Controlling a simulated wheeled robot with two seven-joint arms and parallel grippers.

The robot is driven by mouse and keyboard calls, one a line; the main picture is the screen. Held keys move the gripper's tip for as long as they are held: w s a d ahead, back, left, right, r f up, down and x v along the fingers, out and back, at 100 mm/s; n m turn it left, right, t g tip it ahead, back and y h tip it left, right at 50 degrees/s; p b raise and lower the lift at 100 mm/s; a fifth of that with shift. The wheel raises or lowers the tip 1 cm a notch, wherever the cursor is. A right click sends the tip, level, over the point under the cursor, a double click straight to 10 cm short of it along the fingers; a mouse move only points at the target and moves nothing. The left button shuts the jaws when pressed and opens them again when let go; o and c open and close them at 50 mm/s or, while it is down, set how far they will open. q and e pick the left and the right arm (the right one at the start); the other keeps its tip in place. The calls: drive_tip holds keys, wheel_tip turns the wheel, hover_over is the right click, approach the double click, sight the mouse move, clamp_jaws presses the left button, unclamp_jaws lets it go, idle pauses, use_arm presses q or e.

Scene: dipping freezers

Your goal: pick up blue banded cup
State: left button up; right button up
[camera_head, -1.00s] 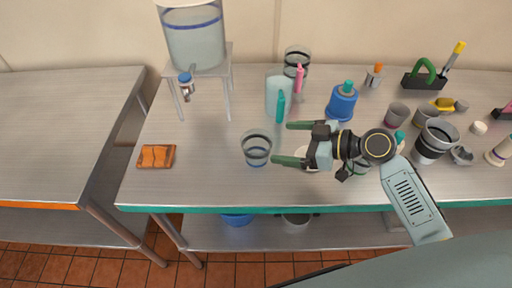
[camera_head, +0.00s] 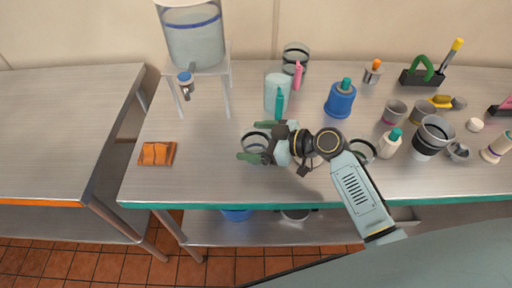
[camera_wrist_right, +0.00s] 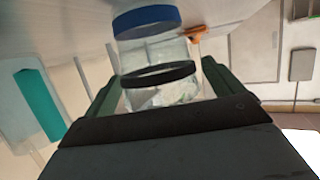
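The blue banded cup (camera_head: 253,145) is a clear cup with a dark rim, standing on the steel table left of centre in the head view. My right gripper (camera_head: 246,141) has its green fingers spread, one on each side of the cup. In the wrist view the cup (camera_wrist_right: 160,88) shows between the fingers, with a dark ring near me and a blue ring farther up the picture. Narrow gaps seem to remain beside it; contact is unclear. My wrist hides part of the cup in the head view. My left gripper is not in view.
A dispenser (camera_head: 195,42) on a stand is back left, and an orange sponge (camera_head: 157,153) lies left. Bottles and cups crowd the right. Table between sponge and cup is clear.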

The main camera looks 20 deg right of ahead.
drive_tip(key=c, duration=1)
wheel_tip(320, 180, up, 10)
drive_tip(key=s+d+f+m+t+h+b, duration=0.2)
drive_tip(key=s+d+m+t+h+b, duration=0.2)
drive_tip(key=d+m+h, duration=0.3)
drive_tip(key=m+t+h, duration=0.1)
drive_tip(key=m+h, duration=0.2)
drive_tip(key=shift+s+f+h, duration=0.15)
drive_tip(key=shift+s+h, duration=0.05)
drive_tip(key=shift+h, duration=0.2)
